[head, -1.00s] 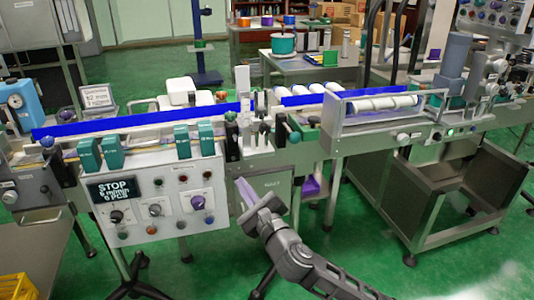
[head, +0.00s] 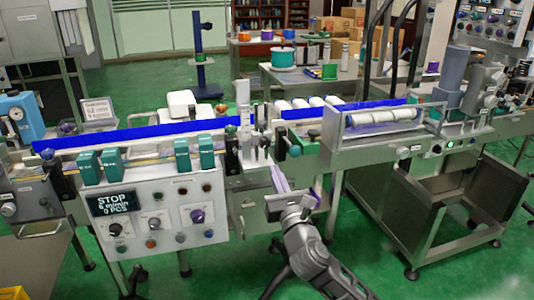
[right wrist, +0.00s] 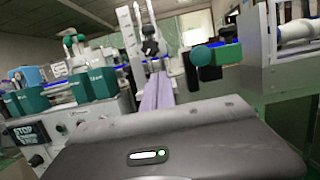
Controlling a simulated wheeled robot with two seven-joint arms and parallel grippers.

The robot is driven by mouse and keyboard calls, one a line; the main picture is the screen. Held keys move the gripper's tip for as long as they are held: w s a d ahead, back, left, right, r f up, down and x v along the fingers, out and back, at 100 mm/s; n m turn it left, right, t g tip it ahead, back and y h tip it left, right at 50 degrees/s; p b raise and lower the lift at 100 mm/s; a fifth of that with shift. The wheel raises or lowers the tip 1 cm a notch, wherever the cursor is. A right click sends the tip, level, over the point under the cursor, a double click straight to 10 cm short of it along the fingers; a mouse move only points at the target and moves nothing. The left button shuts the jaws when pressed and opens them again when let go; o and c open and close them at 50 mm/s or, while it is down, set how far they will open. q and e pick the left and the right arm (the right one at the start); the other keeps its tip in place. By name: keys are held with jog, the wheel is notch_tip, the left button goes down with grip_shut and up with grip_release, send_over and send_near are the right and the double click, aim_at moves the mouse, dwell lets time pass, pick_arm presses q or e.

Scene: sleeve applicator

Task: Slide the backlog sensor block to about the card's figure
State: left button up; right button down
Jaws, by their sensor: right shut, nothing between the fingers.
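Teal blocks sit along the front rail of the conveyor, a pair at the left (head: 100,162) and a pair further right (head: 195,154). I cannot tell which part is the backlog sensor block. A small card (head: 98,110) stands behind the rail at the left; its figures are too blurred to read surely. My right gripper (head: 278,178) is shut and empty, its purple fingers pointing up just below the conveyor's front edge, right of the control panel. In the right wrist view the shut fingers (right wrist: 158,92) point at the machine, touching no block. My left gripper is out of view.
The control panel (head: 155,215) has knobs and a display (head: 115,202) reading STOP. A dark green knob (head: 294,151) projects near my right gripper. White rollers or bottles (head: 375,117) lie behind a clear guard at the right. Green floor is open below.

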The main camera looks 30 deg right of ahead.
aim_at(267, 147)
jog(key=x, duration=0.8)
jog(key=shift+w, duration=0.2)
jog(key=shift+r, duration=0.1)
jog(key=shift+r+p, duration=0.8)
jog(key=shift+r, duration=0.2)
jog(key=shift+f, duration=0.1)
